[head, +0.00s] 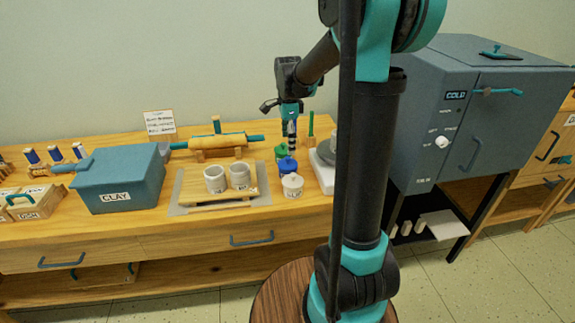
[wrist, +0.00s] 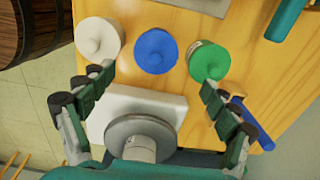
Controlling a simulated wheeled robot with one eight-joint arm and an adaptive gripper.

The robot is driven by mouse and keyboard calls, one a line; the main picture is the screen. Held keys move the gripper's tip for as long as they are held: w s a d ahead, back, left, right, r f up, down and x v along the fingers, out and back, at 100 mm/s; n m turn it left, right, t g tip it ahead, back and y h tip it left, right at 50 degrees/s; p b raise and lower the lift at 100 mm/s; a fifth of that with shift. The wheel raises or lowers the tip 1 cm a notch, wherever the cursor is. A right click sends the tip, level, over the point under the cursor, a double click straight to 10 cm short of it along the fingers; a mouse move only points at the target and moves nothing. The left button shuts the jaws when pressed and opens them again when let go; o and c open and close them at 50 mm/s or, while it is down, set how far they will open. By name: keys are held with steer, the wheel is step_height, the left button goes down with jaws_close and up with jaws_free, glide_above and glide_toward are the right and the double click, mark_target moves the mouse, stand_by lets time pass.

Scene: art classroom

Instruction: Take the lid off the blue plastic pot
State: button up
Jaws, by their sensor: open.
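The blue plastic pot (head: 287,166) stands on the wooden workbench between a white pot and a green pot. In the wrist view its round blue lid (wrist: 156,51) with a small central knob is on it. My gripper (wrist: 155,80) is open, its two fingers spread wide to either side. The left fingertip is near the white pot (wrist: 98,40) and the right fingertip is near the green pot (wrist: 209,61). In the head view my gripper (head: 290,143) points down above the pots. Nothing is between the fingers; its exact height above the lid cannot be told.
A white scale-like device with a grey round plate (wrist: 140,137) is close by the pots. Two pale cups (head: 215,179) stand on a board to the left, with a rolling pin (head: 217,141) behind. A blue clay box (head: 118,180) is further left; a grey kiln (head: 480,110) stands right.

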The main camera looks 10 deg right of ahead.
mark_target(288, 158)
steer(key=shift+s+a+f, duration=0.1)
steer(key=shift+s+f, duration=0.1)
steer(key=shift+f, duration=1.5)
steer(key=shift+s+a+f, duration=0.1)
steer(key=shift+s+f, duration=0.05)
steer(key=shift+f, duration=1.5)
steer(key=c, duration=1)
steer(key=shift+o, duration=0.3)
